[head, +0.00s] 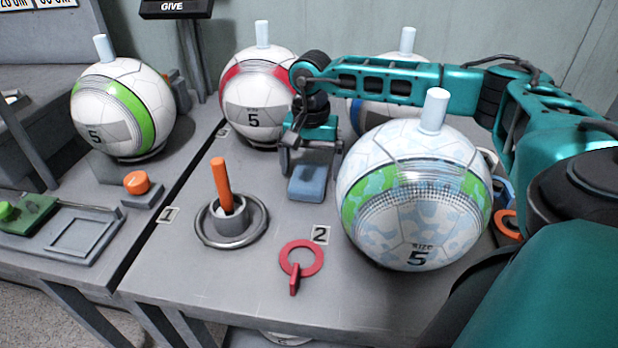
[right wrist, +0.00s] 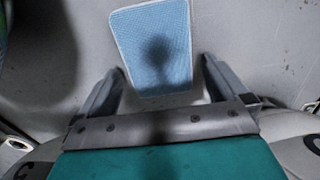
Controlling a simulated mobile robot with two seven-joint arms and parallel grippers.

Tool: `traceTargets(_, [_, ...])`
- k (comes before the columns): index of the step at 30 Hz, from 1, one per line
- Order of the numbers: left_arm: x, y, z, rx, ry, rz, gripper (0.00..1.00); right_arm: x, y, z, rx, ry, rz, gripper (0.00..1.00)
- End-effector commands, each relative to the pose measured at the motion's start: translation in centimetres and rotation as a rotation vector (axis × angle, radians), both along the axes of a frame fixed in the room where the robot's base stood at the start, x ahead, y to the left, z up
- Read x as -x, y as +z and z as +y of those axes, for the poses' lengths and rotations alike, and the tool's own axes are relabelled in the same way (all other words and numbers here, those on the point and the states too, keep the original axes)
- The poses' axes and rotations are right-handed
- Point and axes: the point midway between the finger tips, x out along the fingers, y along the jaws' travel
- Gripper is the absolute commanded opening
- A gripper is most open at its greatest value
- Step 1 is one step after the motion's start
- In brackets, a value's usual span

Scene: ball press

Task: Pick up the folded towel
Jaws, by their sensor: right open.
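The folded towel (head: 306,190) is a small light blue pad lying flat on the grey table, behind the label "2". In the right wrist view the towel (right wrist: 153,45) lies ahead of and partly between the fingers. My right gripper (head: 312,168) is open and empty, pointing down just above the towel's far part. In the right wrist view the gripper's two fingers (right wrist: 160,85) stand apart, one to each side of the towel's near end, and do not visibly touch it. The gripper hides part of the towel in the head view. My left gripper is not in view.
A large ball with green and light blue patches (head: 413,205) stands right of the towel. A red-banded ball (head: 256,105) stands behind left, and a blue-marked ball is partly hidden. An orange stick in a ringed cup (head: 222,178) and a red ring key (head: 300,260) are nearby.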

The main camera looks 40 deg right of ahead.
Motion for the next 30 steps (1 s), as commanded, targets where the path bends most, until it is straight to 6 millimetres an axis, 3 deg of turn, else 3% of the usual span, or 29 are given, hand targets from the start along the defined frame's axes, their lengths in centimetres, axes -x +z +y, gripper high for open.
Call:
traceTargets(2, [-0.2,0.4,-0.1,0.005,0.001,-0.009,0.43,0.0,0.1,0.0,0.0,0.0,0.0,0.98])
traceTargets(19, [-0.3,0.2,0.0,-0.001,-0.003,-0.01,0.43,0.0,0.1,0.0,-0.001,0.0,-0.001,0.44])
traceTargets(26, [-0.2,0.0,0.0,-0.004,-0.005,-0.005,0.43,0.0,0.2,0.0,0.0,0.0,-0.001,0.44])
traceTargets(30, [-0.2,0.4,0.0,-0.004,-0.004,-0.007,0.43,-0.1,1.5,0.0,-0.001,0.0,-0.004,0.44])
